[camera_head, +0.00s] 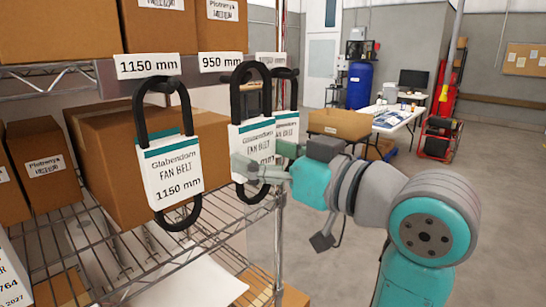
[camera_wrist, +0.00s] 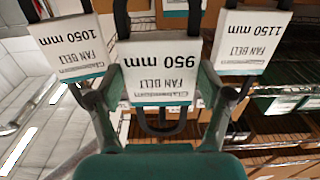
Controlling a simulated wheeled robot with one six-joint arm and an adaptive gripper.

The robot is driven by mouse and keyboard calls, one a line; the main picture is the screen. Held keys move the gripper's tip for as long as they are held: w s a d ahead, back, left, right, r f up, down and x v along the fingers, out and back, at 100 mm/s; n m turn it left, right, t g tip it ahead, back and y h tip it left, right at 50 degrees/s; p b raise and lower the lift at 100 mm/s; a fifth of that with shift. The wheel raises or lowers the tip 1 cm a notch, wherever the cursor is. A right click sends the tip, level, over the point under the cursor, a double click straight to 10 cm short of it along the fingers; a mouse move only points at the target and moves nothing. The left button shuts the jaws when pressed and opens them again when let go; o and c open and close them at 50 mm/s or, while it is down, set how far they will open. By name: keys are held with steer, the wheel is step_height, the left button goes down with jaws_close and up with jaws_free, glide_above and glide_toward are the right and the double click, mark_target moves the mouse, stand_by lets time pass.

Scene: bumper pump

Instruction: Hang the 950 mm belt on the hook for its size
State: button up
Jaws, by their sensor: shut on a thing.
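The 950 mm fan belt, a black loop in a white and teal card sleeve (camera_wrist: 160,65), is between the two fingers of my gripper (camera_wrist: 160,85) in the wrist view. In the head view my gripper (camera_head: 262,172) is shut on this belt's sleeve (camera_head: 252,138) from the right. The belt is upright, its top loop just right of and below the 950 mm sign (camera_head: 220,62). The hook behind it is hidden; I cannot tell whether the loop is on it or whether the shelf front bears any weight.
The 1150 mm belt (camera_head: 173,170) hangs at left under the 1150 mm sign (camera_head: 148,65). The 1050 mm belt (camera_wrist: 72,45) hangs close on the other side; its sign is partly hidden. Cardboard boxes (camera_head: 130,165) stand on the wire shelf (camera_head: 100,245) behind. Floor at right is open.

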steer(key=shift+x, duration=1.55)
steer(key=shift+w+a+f, duration=0.35)
steer(key=shift+a+f, duration=0.1)
steer(key=shift+f, duration=0.05)
steer(key=o, duration=1.2)
